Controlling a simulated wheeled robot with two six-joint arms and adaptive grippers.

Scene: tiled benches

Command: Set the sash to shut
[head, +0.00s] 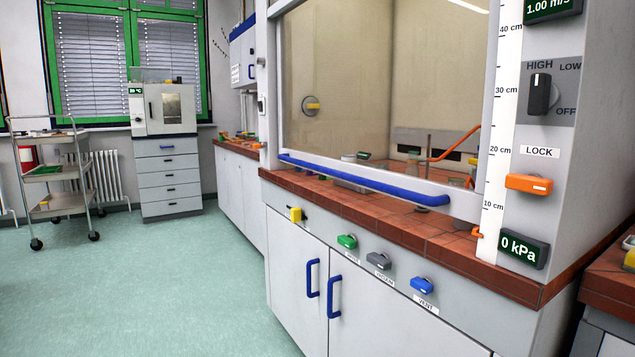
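The fume hood sash (375,95) is a large glass pane in a light grey frame. A long blue handle bar (365,181) runs along its bottom edge. The sash sits low, with its lower right corner near the 10 cm mark of the white height scale (498,120). Some red tiled bench top shows below the handle; I cannot tell the exact gap under the frame. An orange lock knob (529,183) lies about level under the LOCK label on the right post. Neither of my grippers is in view.
Below the bench front are yellow (296,215), green (347,241), grey (379,260) and blue (422,285) knobs. Cupboard doors (295,270) have blue handles. A cart (58,180) and a drawer cabinet (168,175) stand back left. The green floor (150,290) at left is clear.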

